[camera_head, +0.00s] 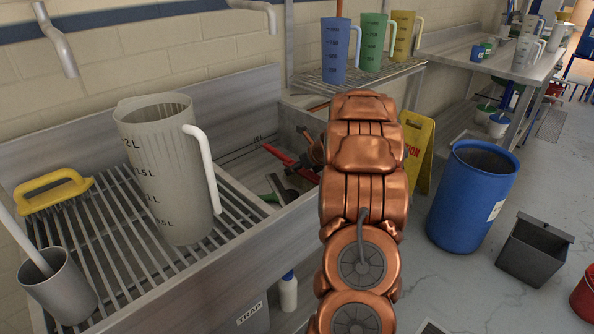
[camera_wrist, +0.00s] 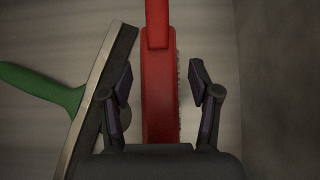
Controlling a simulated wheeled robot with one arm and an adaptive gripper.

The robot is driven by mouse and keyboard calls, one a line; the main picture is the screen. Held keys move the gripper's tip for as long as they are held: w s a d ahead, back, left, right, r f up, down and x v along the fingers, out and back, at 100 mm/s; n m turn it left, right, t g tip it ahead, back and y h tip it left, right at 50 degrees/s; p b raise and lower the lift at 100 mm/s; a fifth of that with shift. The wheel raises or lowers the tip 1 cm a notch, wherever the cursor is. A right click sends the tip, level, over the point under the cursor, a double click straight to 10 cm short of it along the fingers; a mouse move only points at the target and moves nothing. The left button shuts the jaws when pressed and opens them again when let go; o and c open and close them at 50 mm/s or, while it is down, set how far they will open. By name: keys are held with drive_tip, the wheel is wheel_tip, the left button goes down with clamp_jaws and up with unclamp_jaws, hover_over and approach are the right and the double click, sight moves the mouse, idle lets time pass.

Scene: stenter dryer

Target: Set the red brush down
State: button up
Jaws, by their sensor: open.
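The red brush (camera_wrist: 158,85) lies lengthwise between the two fingers of my gripper (camera_wrist: 163,100) in the wrist view. Its bristles show along its right edge. My gripper is open, with a gap on the right side of the brush; the left finger is close to it. In the head view the red brush (camera_head: 284,158) shows inside the sink basin, partly hidden by my gripper (camera_head: 300,162) and arm.
A green-handled squeegee (camera_wrist: 45,88) lies just left of the brush in the basin. A wall of the basin rises on the right. A grey jug (camera_head: 165,170), yellow brush (camera_head: 55,192) and grey cup (camera_head: 60,290) stand on the slatted drainboard (camera_head: 120,255).

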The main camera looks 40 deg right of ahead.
drive_tip(key=p+v, duration=0.1)
drive_tip(key=v, duration=1.1)
drive_tip(key=shift+r+p, duration=0.15)
drive_tip(key=shift+p, duration=0.15)
drive_tip(key=shift+r, duration=0.1)
